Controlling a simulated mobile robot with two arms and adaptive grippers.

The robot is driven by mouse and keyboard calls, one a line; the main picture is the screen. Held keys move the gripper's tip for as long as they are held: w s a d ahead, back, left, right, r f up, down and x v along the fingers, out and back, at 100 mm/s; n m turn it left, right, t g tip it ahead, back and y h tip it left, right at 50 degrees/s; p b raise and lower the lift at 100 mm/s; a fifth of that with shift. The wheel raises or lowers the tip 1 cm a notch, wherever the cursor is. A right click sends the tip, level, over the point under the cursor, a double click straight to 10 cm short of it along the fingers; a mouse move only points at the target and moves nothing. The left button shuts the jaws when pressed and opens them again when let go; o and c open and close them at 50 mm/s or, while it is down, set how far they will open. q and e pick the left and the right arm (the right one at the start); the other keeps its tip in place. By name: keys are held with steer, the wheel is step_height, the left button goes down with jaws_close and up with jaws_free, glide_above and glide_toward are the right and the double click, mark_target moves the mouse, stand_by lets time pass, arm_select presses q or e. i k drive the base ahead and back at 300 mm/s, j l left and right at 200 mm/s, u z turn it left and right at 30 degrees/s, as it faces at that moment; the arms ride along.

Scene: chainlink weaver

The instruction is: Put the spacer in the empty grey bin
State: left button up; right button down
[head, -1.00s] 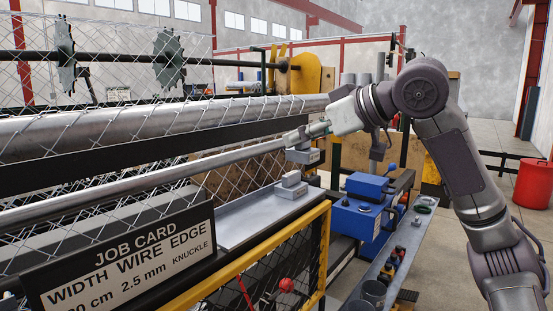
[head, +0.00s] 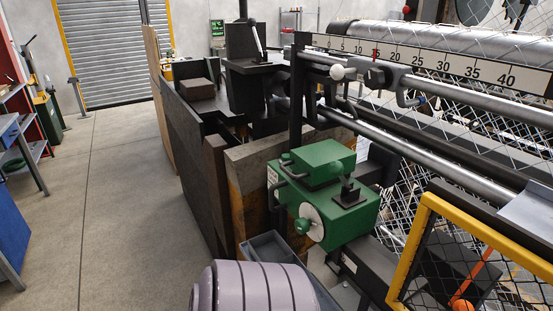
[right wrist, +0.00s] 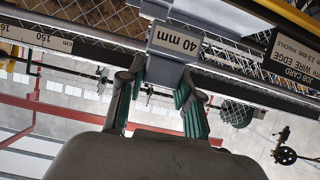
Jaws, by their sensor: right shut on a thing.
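The spacer is a grey block labelled "40 mm" (right wrist: 178,42), seen in the right wrist view. My right gripper (right wrist: 163,82) is shut on it, with one green-padded finger on each side. The spacer is clear of the head view. In the head view, a grey open-topped bin (head: 262,243) stands low beside the green machine. My own arm covers its near part, and I see nothing in the part that shows. My left gripper is in neither view.
The green machine (head: 318,190) with handles stands right behind the bin. A yellow-framed mesh guard (head: 420,215) and long metal bars with a ruler scale (head: 430,62) lie to the right. Wooden and dark panels (head: 250,185) stand at the left, with open floor beyond.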

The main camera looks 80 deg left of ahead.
mark_target(271, 257)
steer(key=k+l+u, duration=0.15)
steer(key=u, duration=0.2)
steer(key=k+u, duration=0.35)
steer(key=k+l+u, duration=0.1)
steer(key=u, duration=1.6)
